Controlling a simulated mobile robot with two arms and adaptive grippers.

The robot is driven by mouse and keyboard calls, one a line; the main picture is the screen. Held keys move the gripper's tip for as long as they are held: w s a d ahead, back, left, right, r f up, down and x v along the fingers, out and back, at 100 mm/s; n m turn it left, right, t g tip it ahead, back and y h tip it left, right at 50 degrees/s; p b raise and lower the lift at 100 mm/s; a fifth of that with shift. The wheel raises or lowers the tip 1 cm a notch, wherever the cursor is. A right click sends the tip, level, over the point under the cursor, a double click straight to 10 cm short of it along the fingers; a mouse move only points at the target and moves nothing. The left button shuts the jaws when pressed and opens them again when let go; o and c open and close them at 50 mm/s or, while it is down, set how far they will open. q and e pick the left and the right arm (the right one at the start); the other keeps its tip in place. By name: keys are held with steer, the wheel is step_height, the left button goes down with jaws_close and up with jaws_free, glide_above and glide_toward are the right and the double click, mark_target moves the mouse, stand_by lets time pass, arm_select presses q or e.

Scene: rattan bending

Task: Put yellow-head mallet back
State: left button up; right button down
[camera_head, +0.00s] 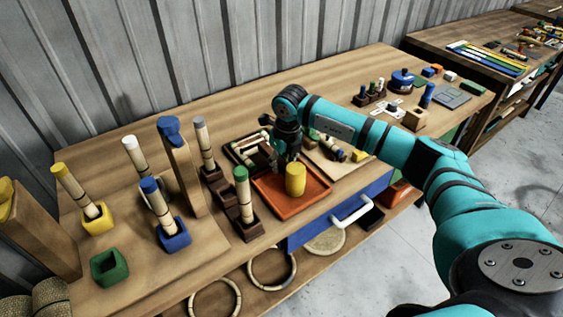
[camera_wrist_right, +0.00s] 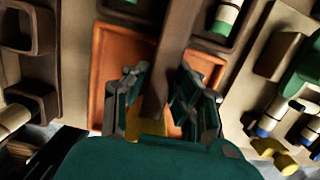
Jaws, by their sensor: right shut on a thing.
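The yellow-head mallet's yellow head (camera_head: 295,179) is at the orange tray (camera_head: 264,190) in the head view. I cannot tell whether it touches the tray floor. My right gripper (camera_head: 286,150) is just behind the head, over the tray. In the right wrist view, a brown wooden handle (camera_wrist_right: 172,45) runs between the fingers of my right gripper (camera_wrist_right: 158,85), with yellow showing low between them. The right gripper is shut on the mallet; its grip is partly hidden in the head view. The orange tray also shows in the wrist view (camera_wrist_right: 112,55). My left gripper is out of view.
Left of the tray stand a brown holder (camera_head: 248,227) with a green-topped stick, a blue holder (camera_head: 174,236), a yellow holder (camera_head: 98,220) and an empty green holder (camera_head: 110,268). A dark frame (camera_head: 232,153) lies behind the tray. A blue drawer (camera_head: 315,228) is below.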

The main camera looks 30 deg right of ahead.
mark_target(285, 165)
steer(key=c, duration=1.5)
jaws_free()
steer(key=shift+f, duration=0.1)
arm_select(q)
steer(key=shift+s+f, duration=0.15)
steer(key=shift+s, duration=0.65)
arm_select(e)
steer(key=o, duration=0.4)
arm_select(q)
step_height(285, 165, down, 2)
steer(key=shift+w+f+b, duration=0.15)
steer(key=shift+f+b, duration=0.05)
steer(key=shift+b, duration=1.05)
arm_select(e)
step_height(285, 165, up, 12)
steer(key=s, duration=0.2)
steer(key=shift+d, duration=0.1)
